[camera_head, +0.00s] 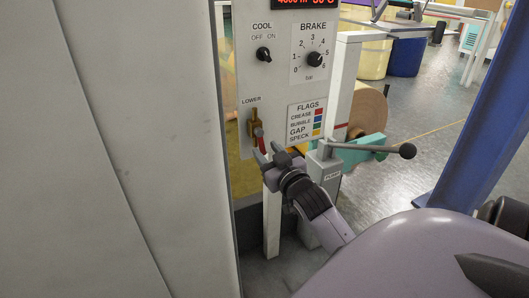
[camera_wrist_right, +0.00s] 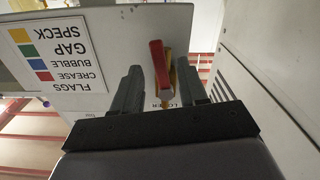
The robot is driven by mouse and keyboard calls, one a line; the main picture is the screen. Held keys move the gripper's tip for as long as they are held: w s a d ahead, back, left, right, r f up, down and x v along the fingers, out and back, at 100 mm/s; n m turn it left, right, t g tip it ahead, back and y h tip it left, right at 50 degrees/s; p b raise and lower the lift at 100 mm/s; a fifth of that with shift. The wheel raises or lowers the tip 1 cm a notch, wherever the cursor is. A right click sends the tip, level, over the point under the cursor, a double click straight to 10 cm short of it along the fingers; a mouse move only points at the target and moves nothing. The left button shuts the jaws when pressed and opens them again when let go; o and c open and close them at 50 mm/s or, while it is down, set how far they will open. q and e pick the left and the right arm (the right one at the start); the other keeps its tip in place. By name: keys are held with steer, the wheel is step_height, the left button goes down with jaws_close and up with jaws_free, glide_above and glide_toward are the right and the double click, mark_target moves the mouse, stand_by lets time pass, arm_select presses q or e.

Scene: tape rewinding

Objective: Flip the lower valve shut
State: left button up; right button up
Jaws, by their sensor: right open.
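The lower valve (camera_head: 254,128) is a small brass fitting on the grey panel under the label "LOWER". Its red handle (camera_head: 262,144) points down from the brass body. In the right wrist view the red handle (camera_wrist_right: 158,62) and the brass part (camera_wrist_right: 169,82) appear between the two fingers, with the label partly hidden. My right gripper (camera_head: 270,153) is open, just below and beside the handle in the head view. In the wrist view its fingers (camera_wrist_right: 157,68) stand on either side of the handle, with gaps visible. My left gripper is out of view.
The panel (camera_head: 275,85) also carries a COOL switch (camera_head: 263,54), a BRAKE dial (camera_head: 315,59) and a FLAGS chart (camera_head: 306,122). A pump lever (camera_head: 405,151) sticks out right of my gripper. A large grey cabinet wall (camera_head: 130,150) fills the left.

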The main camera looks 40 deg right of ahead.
steer(key=shift+x, duration=1.05)
jaws_close()
